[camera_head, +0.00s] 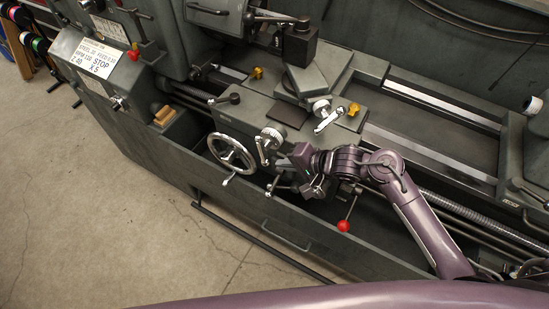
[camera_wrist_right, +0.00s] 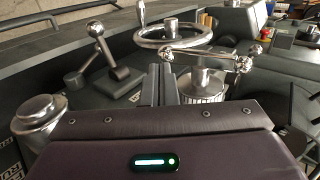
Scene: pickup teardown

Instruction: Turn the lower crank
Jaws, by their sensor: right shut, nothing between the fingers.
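The lower crank (camera_head: 266,146) is a metal bar with ball ends on a round graduated dial, on the front of the lathe carriage. In the right wrist view the crank (camera_wrist_right: 205,56) lies across the dial, just beyond and to the right of the fingers. My right gripper (camera_head: 314,188) is to the right of and below the crank in the head view. Its two dark fingers (camera_wrist_right: 160,90) are together and empty in the wrist view. I cannot tell how close the fingertips are to the crank, but they do not hold it. My left gripper does not show.
A spoked handwheel (camera_head: 231,153) is left of the crank. The upper crank (camera_head: 326,116) is above and right of it. A red-knobbed lever (camera_head: 344,225) hangs below my right arm. Another lever (camera_wrist_right: 108,63) stands left of the fingers in the wrist view.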

